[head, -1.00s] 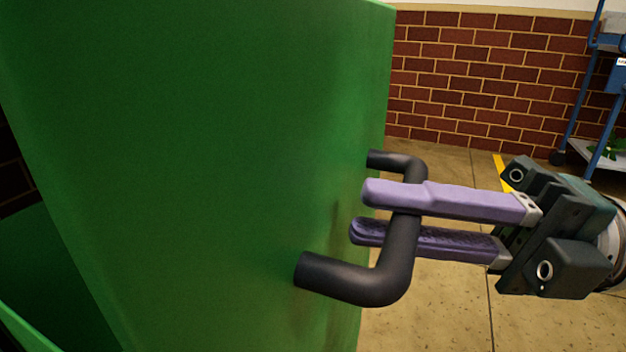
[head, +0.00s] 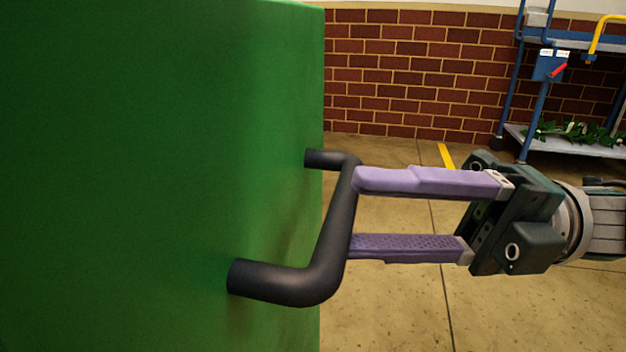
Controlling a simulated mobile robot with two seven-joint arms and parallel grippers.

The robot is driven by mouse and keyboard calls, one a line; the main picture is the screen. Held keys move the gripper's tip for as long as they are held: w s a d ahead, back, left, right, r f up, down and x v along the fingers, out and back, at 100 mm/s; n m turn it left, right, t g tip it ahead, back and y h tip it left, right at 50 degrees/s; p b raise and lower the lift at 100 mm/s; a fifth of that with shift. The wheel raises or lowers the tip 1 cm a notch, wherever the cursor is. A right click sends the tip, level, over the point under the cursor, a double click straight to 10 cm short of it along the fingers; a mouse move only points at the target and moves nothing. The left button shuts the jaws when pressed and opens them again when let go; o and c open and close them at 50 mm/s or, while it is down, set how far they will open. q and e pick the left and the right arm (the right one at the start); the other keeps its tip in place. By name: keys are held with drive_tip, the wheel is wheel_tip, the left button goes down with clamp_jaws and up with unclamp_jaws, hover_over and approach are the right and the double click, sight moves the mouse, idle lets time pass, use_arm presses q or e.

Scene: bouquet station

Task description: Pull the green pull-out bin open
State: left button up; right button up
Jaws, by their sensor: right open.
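The green pull-out bin (head: 150,170) fills the left half of the head view; its front face bears a black bar handle (head: 335,222). My right gripper (head: 355,212) comes in from the right with its two purple fingers apart. The fingertips are at the outer side of the handle bar, one higher and one lower in the picture. The lower fingertip's end is hidden behind the bar or just meets it; I cannot tell whether they touch. Nothing is held between the fingers. My left gripper is not in view.
A brick wall (head: 420,75) stands behind. A blue cart (head: 570,145) with greenery on its lower shelf is at the upper right. A yellow floor line (head: 446,156) runs near the wall. The tan floor (head: 395,300) right of the bin is clear.

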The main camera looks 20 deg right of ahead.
drive_tip(key=v, duration=0.6)
drive_tip(key=shift+d, duration=0.3)
drive_tip(key=shift+s, duration=0.1)
